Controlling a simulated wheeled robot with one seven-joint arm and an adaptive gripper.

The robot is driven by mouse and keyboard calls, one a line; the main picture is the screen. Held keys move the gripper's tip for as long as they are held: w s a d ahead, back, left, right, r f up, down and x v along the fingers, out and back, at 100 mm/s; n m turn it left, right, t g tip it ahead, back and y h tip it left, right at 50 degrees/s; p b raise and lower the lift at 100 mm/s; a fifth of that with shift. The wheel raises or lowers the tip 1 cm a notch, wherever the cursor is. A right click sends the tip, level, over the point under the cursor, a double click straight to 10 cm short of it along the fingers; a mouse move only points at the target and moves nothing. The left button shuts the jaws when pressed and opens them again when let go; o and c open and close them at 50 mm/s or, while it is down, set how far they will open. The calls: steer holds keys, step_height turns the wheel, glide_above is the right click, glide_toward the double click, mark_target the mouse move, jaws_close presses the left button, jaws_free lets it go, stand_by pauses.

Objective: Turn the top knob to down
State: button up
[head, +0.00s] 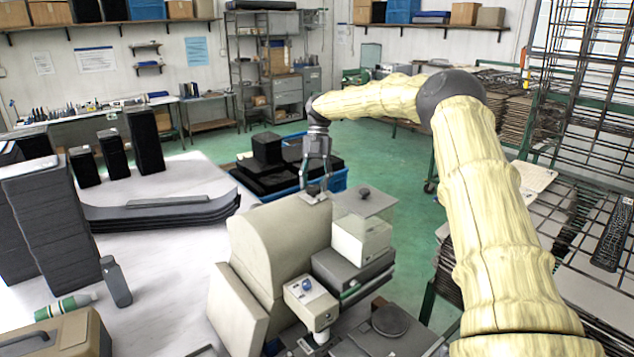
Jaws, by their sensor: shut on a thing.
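My gripper (315,193) points down at a small light plate (318,198) on top of the beige machine, left of the clear-sided box. Its fingers are shut on a small dark thing there, which looks like the top knob (313,189). The fingers hide most of it, and I cannot tell which way it is turned.
A lidded box with a dark handle (364,192) stands just right of my gripper. The beige machine (275,240) is below, with a blue button (306,284) on a small unit. A blue crate (335,181) of black parts is behind. A white table (165,270) is left.

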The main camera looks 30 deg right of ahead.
steer(key=shift+a+f+n, duration=0.2)
steer(key=shift+n, duration=0.4)
steer(key=o, duration=0.9)
steer(key=shift+w, duration=0.1)
steer(key=shift+w+f, duration=0.1)
steer(key=shift+w, duration=0.15)
steer(key=shift+s+d+r, duration=0.15)
steer(key=shift+s+r, duration=0.05)
steer(key=shift+w+r, duration=0.2)
steer(key=shift+r, duration=0.1)
steer(key=v, duration=1.1)
steer(key=shift+w, duration=0.1)
